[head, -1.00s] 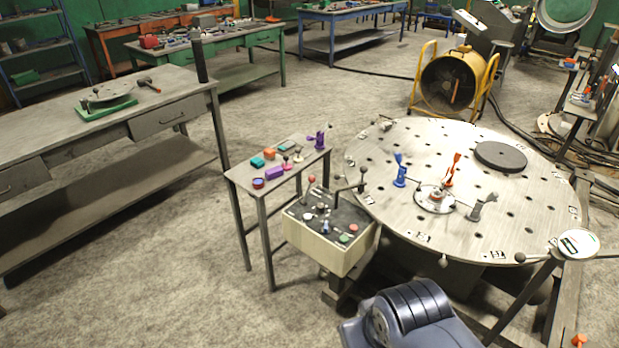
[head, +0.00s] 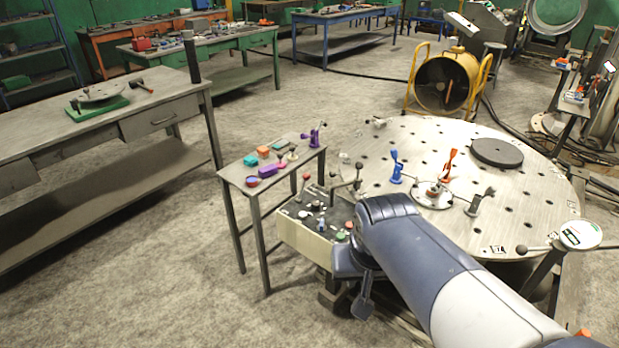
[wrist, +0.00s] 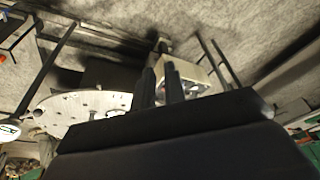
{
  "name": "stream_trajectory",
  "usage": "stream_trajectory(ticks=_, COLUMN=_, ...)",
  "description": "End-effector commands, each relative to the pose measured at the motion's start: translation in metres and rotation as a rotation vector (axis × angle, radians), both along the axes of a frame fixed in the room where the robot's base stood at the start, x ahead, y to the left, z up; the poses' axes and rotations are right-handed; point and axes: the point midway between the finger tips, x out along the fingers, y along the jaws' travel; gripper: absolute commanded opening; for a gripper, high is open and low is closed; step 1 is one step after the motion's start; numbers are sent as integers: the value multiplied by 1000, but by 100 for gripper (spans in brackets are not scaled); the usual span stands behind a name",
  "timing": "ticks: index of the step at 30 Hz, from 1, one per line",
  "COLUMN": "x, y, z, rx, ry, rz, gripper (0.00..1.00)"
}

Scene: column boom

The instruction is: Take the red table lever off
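A lever with a red knob (head: 307,177) stands on the control box (head: 302,240) beside the round table. A second lever with a dark knob (head: 358,168) stands at the box's right back side. My arm covers the right part of the box in the head view. My gripper (head: 363,300) hangs in front of the box, low and apart from the red-knobbed lever. In the wrist view my gripper (wrist: 159,85) shows two dark parallel fingers with a narrow gap and nothing held between them. The box also shows behind the fingers (wrist: 192,76).
The round perforated table (head: 420,150) carries a blue clamp (head: 396,168), an orange clamp (head: 449,164) and a dark disc (head: 498,152). A small side table (head: 238,175) with coloured parts stands left of the box. Open floor lies farther left, before the workbench (head: 100,135).

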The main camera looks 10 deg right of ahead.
Motion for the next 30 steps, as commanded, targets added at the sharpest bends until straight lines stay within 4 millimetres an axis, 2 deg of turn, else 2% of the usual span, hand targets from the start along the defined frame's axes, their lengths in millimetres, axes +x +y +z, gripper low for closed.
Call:
stream_trajectory(ticks=1, x=21, y=-6, z=-17, rx=6, ry=15, rz=-54, gripper=7)
stream_trajectory(ticks=4, x=59, y=-18, z=-32, rx=21, ry=35, rz=-158, gripper=0)
stream_trajectory(ticks=9, x=122, y=-46, z=-69, rx=43, ry=69, rz=-334, gripper=0)
stream_trajectory(ticks=15, x=185, y=-83, z=-124, rx=65, ry=102, rz=-525, gripper=0)
stream_trajectory(ticks=21, x=219, y=-110, z=-163, rx=76, ry=119, rz=-645, gripper=0)
stream_trajectory(ticks=24, x=226, y=-116, z=-171, rx=79, ry=122, rz=-673, gripper=0)
stream_trajectory(ticks=30, x=228, y=-118, z=-172, rx=80, ry=123, rz=-683, gripper=0)
